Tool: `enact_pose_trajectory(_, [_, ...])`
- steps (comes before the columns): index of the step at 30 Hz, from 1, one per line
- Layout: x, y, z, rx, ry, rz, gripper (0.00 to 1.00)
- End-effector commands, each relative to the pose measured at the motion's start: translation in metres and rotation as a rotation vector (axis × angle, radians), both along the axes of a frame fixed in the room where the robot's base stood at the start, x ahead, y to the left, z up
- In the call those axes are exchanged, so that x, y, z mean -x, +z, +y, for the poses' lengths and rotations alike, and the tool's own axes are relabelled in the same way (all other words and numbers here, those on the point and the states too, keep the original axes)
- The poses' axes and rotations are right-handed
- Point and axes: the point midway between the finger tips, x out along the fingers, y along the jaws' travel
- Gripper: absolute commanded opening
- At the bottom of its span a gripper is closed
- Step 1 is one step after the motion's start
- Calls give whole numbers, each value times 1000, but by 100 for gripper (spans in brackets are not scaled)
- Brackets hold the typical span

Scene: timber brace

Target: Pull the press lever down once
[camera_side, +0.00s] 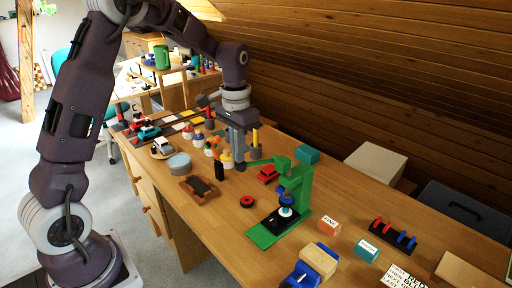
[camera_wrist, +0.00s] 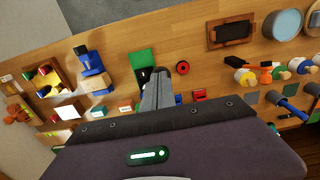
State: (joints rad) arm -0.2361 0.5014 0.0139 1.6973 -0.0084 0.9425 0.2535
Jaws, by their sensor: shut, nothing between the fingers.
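The green press (camera_side: 302,185) stands on its green base on the desk, with a blue ram over a white and blue round piece. Its green lever (camera_side: 262,161) sticks out to the left from the top of the press, roughly level. My gripper (camera_side: 240,164) points down near the lever's free end, shut and empty. I cannot tell whether the fingers touch the lever. In the wrist view my gripper (camera_wrist: 158,78) covers much of the press, and part of its green base (camera_wrist: 142,58) shows beyond the fingers.
A red car (camera_side: 268,173) and a red ring (camera_side: 247,202) lie near the press. A teal box (camera_side: 307,154) stands behind it. A wooden tray (camera_side: 199,190), a round tin (camera_side: 179,164) and several small figures are to the left. Blocks and a blue truck (camera_side: 300,275) are in front.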

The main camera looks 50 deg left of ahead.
Motion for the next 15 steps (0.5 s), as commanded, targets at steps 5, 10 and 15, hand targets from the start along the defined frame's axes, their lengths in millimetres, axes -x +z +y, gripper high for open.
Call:
enact_pose_trajectory(5, [2, -6, 0, 0, 0, 2, 0])
enact_pose_trajectory(10, [3, -12, 0, 0, 0, 1, 0])
enact_pose_trajectory(15, [4, -17, 0, 0, 0, 1, 0])
